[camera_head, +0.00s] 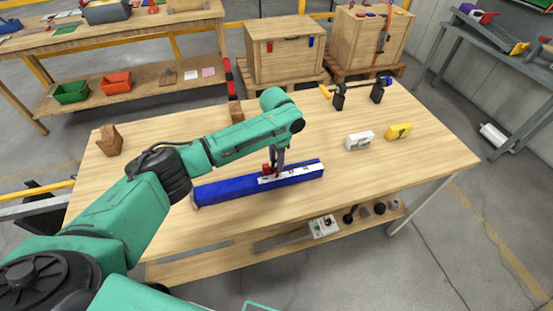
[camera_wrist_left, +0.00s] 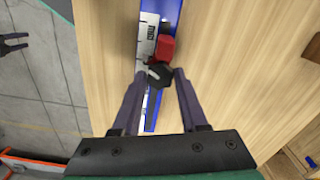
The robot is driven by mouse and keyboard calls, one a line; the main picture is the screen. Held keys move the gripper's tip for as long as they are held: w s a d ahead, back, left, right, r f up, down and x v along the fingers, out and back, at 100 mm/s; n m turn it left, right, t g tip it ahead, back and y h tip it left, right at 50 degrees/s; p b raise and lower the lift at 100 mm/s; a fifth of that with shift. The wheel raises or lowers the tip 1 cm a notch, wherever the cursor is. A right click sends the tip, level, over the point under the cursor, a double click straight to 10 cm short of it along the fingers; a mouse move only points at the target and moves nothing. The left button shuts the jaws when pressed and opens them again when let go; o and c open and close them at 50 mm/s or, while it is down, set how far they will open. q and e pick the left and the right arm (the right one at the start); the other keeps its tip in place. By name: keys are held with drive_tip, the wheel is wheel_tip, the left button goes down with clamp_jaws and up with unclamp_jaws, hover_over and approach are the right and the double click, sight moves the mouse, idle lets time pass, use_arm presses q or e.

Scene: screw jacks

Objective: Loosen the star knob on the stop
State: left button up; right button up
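A long blue rail (camera_head: 225,190) with a white scale strip lies across the middle of the table. A small red stop (camera_head: 266,168) sits on the rail. In the left wrist view, the red stop (camera_wrist_left: 166,47) has a dark star knob (camera_wrist_left: 159,75) on its near side. My left gripper (camera_head: 277,173) points down over the rail at the stop. In the left wrist view its two fingers (camera_wrist_left: 160,76) are apart, with the knob between or just beyond their tips. I cannot tell whether they touch it.
White (camera_head: 360,140) and yellow (camera_head: 398,132) devices lie right of the rail. Two dark clamp-like parts (camera_head: 338,102) stand at the back right edge. Wooden blocks (camera_head: 109,140) stand at the back left. The table front is clear.

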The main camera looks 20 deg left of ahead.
use_arm(q)
clamp_jaws()
drive_tip(key=n+p, duration=0.1)
drive_tip(key=p, duration=0.1)
drive_tip(key=r+n+p, duration=0.1)
drive_tip(key=n+p, duration=0.1)
drive_tip(key=shift+s+d, duration=0.1)
drive_tip(key=shift+f+n+p, duration=0.2)
drive_tip(key=shift+n+p, duration=0.3)
drive_tip(key=shift+n, duration=0.1)
drive_tip(key=shift+f, duration=0.3)
drive_tip(key=o, duration=0.8)
unclamp_jaws()
wheel_tip(320, 180, up, 15)
drive_tip(key=b, duration=0.2)
drive_tip(key=shift+f+b, duration=0.2)
drive_tip(key=shift+b, duration=0.1)
